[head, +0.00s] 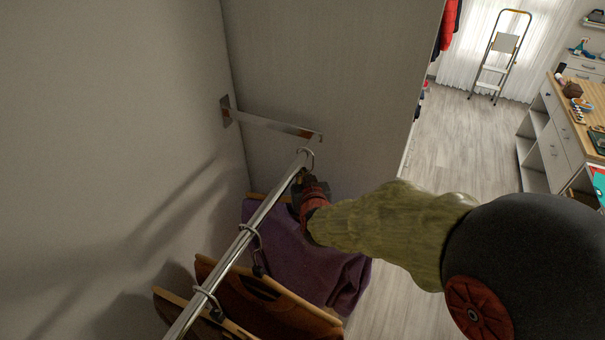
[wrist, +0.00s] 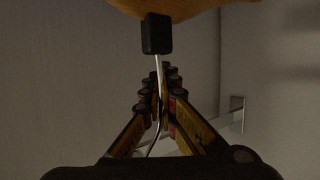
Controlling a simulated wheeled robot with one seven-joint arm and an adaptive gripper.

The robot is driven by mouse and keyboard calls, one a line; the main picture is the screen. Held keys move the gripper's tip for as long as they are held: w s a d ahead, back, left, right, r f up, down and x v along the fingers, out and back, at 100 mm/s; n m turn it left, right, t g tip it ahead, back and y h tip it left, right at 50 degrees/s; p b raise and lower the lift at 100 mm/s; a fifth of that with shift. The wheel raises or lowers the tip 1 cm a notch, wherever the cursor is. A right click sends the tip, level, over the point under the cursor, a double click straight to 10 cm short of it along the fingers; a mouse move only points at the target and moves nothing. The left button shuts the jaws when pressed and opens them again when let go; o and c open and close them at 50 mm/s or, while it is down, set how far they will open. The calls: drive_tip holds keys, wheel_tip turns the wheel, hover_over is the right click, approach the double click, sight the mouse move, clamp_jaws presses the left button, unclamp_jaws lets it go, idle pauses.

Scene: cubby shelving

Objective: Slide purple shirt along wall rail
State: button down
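The purple shirt (head: 305,255) hangs below the metal rail (head: 270,205), near the rail's far end. A hook (head: 306,156) loops over the rail near the far end, just above my gripper (head: 306,183). In the wrist view, my gripper (wrist: 163,88) has its fingertips drawn together around a thin metal hanger hook (wrist: 158,70). The hook rises from a black collar (wrist: 157,34) on a wooden hanger (wrist: 165,6). My arm hides part of the shirt.
A wall bracket (head: 270,124) stands at the rail's far end, near the side panel (head: 325,70). A counter (head: 570,125) and stepladder (head: 497,60) are far right.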

drive_tip(key=shift+s+a, duration=0.1)
idle(0.6)
drive_tip(key=s+a+p, duration=0.3)
drive_tip(key=s+a, duration=0.1)
drive_tip(key=s, duration=0.7)
drive_tip(key=shift+s, duration=0.3)
idle(0.6)
idle(0.4)
drive_tip(key=c, duration=2)
unclamp_jaws()
drive_tip(key=shift+o, duration=0.2)
